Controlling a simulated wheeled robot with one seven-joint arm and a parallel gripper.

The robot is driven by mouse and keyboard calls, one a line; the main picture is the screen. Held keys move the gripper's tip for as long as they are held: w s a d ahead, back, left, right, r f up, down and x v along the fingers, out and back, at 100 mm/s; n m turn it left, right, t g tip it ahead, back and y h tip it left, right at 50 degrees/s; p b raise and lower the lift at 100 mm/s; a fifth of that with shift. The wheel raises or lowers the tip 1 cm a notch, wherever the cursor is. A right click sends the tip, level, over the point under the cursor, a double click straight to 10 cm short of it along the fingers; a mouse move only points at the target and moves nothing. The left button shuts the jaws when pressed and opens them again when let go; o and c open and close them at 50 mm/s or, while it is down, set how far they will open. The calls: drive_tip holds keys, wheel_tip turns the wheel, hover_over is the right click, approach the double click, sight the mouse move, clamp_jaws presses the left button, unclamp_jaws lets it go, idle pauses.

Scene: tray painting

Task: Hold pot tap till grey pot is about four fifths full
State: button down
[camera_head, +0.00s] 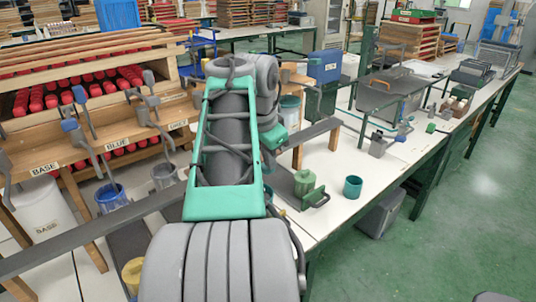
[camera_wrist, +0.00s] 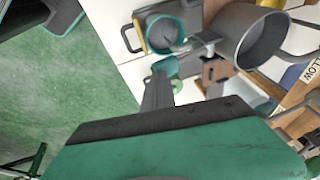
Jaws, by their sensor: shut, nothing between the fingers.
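The grey pot (camera_head: 163,176) appears to be the grey metal vessel below the GREY label (camera_head: 178,124) in the head view. How full it is cannot be made out. Grey tap levers (camera_head: 150,108) stick out from the wooden rack above the pots. My arm covers the middle of the head view and hides my gripper there. In the wrist view my gripper (camera_wrist: 160,78) has its dark fingers together, with nothing held. Beyond the fingertips is a teal-rimmed vessel (camera_wrist: 172,32). A large grey cylindrical vessel (camera_wrist: 250,37) lies to the right; I cannot tell whether it is the grey pot.
A blue pot (camera_head: 111,197) and a white BASE tub (camera_head: 42,212) stand to the left. A YELLOW label (camera_wrist: 310,72) is on the rack.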

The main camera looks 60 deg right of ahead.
drive_tip(key=s+p+v, duration=0.1)
drive_tip(key=p+v, duration=0.3)
drive_tip(key=v, duration=0.6)
drive_tip(key=shift+s+a, duration=0.3)
drive_tip(key=shift+f, duration=0.1)
